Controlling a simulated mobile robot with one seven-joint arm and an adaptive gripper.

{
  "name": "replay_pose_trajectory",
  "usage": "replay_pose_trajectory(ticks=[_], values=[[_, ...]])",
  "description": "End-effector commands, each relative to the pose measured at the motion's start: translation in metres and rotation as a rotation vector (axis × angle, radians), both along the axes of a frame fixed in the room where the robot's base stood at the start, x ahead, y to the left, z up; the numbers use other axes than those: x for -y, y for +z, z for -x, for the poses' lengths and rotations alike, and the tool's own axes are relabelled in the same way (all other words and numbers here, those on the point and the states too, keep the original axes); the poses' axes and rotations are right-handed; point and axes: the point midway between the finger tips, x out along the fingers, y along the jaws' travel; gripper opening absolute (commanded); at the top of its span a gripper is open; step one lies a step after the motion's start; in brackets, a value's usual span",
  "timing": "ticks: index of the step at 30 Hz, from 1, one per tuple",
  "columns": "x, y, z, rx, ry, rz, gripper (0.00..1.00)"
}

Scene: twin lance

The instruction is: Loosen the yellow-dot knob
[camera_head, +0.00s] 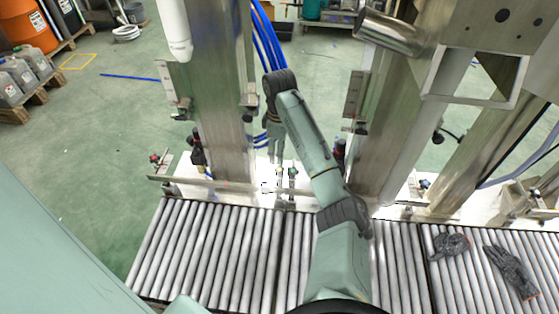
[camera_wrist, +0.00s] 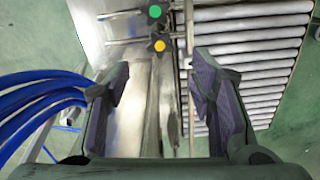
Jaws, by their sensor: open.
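The yellow-dot knob (camera_wrist: 159,45) is a dark star-shaped knob with a yellow centre, in the upper middle of the wrist view. A similar green-dot knob (camera_wrist: 154,11) sits just above it in that view. My gripper (camera_wrist: 159,82) is open, its two dark pads apart to the left and right. The yellow-dot knob lies ahead of the gap, beyond the fingertips, and nothing is between the pads at their tips. In the head view my gripper (camera_head: 274,152) hangs above the small knobs by the conveyor edge; the dots are too small there to tell apart.
Blue hoses (camera_wrist: 38,100) run close to the left finger in the wrist view. A roller conveyor (camera_head: 215,245) lies in front, with dark gloves (camera_head: 512,271) at right. Steel columns (camera_head: 222,90) flank my arm. A metal rail (camera_head: 225,184) runs by the conveyor edge.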

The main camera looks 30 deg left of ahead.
Motion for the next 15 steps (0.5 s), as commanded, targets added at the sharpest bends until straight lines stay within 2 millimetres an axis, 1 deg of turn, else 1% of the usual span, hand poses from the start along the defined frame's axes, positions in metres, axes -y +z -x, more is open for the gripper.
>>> replay_pose_trajectory(ticks=[1, 3, 6, 10, 15], values=[[0.001, 0.011, -0.002, 0.007, 0.000, 0.001, 0.50], [0.001, 0.022, -0.002, 0.006, -0.001, 0.003, 0.50], [0.001, 0.032, -0.002, 0.005, -0.001, 0.002, 0.50], [0.001, 0.038, -0.001, 0.003, 0.000, 0.002, 0.50], [0.001, 0.039, 0.000, 0.001, 0.000, 0.002, 0.50]])
